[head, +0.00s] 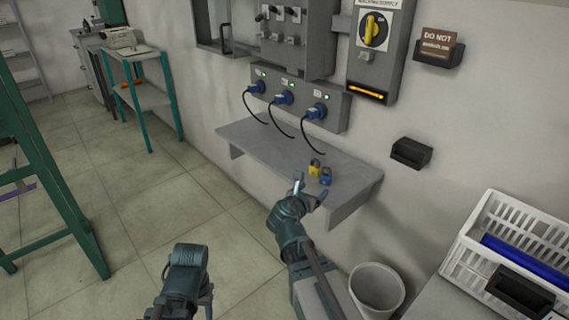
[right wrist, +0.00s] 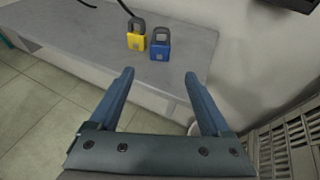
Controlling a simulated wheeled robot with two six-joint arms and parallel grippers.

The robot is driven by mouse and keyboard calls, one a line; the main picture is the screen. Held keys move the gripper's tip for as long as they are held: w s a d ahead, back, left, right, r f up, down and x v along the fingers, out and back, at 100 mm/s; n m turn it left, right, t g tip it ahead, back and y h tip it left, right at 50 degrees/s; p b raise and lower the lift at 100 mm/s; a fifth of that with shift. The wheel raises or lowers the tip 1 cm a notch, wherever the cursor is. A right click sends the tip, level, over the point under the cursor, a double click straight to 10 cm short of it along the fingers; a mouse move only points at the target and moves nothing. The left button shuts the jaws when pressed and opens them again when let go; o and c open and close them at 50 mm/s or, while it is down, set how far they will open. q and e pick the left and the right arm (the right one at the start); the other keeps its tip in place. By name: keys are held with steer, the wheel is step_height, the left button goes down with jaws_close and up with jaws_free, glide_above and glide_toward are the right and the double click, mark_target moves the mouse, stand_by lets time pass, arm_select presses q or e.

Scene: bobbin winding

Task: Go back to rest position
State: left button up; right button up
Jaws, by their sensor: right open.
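My right gripper (head: 310,190) is open and empty at the front edge of the grey wall shelf (head: 262,147). In the right wrist view its two fingers (right wrist: 158,75) are spread, with nothing between them. A yellow padlock (head: 314,168) and a blue padlock (head: 325,177) stand side by side on the shelf, just beyond the fingertips and apart from them. Both also show in the right wrist view, yellow (right wrist: 137,40) on the left and blue (right wrist: 160,48) on the right. My left arm is low at the bottom of the head view, and its jaws cannot be made out clearly.
Three blue plugs with black cables (head: 283,98) sit in the socket box above the shelf. A switch box with a yellow rotary handle (head: 375,31) is on the wall. A white bin (head: 377,288) and a white crate (head: 478,215) stand at right. Floor at left is open.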

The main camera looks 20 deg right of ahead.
steer(key=s+a+r+m+g+y+p, duration=0.3)
steer(key=s+a+m+p, duration=0.3)
steer(key=a, duration=0.3)
steer(key=s+a+r+m+g+y+p, duration=0.2)
steer(key=s+a+r+m+g+p, duration=0.1)
steer(key=s+a+m+p, duration=0.4)
steer(key=s+a+r+m+g+y+p, duration=0.3)
steer(key=s+a+m+p, duration=0.4)
steer(key=a+m+p, duration=0.3)
steer(key=shift+a+g+y, duration=0.3)
steer(key=shift+a+g, duration=0.1)
steer(key=shift+g, duration=0.1)
